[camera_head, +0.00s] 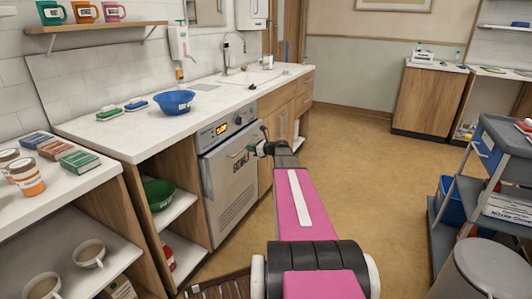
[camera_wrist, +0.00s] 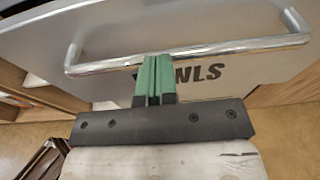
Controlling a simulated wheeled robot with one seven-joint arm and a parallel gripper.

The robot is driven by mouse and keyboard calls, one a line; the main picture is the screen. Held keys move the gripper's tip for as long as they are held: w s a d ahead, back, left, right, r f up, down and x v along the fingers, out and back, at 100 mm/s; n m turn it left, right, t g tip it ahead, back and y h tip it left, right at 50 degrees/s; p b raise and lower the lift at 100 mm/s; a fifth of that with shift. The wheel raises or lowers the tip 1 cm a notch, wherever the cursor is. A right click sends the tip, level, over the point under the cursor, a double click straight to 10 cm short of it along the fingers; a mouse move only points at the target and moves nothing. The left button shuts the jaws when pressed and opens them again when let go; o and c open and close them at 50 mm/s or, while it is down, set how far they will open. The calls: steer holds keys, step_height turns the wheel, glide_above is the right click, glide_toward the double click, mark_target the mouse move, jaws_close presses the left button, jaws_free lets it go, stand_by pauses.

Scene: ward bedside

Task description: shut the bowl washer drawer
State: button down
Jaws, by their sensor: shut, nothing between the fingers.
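The bowl washer (camera_head: 226,127) is built in under the counter, with a lit orange display on its control panel. Its grey drawer front (camera_head: 232,190) is marked "BOWLS" and also shows in the wrist view (camera_wrist: 240,75). The front seems to stand a little out from the units beside it; I cannot tell how far. A metal bar handle (camera_wrist: 225,49) runs across it. My gripper (camera_head: 260,149) is at the upper right of the front. In the wrist view, its green fingers (camera_wrist: 153,78) are shut and empty, with their tips overlapping the handle; contact is unclear.
A blue bowl (camera_head: 174,102) stands on the counter (camera_head: 120,138) above. Open shelves left of the washer hold a green bowl (camera_head: 158,194). Wooden cabinets (camera_head: 276,118) continue to its right. A grey trolley (camera_head: 500,155) stands at the right. The floor (camera_head: 355,165) between is clear.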

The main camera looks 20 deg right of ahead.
mark_target(239, 145)
steer(key=x, duration=0.3)
steer(key=r+x, duration=0.1)
steer(key=x, duration=0.1)
steer(key=shift+w, duration=0.15)
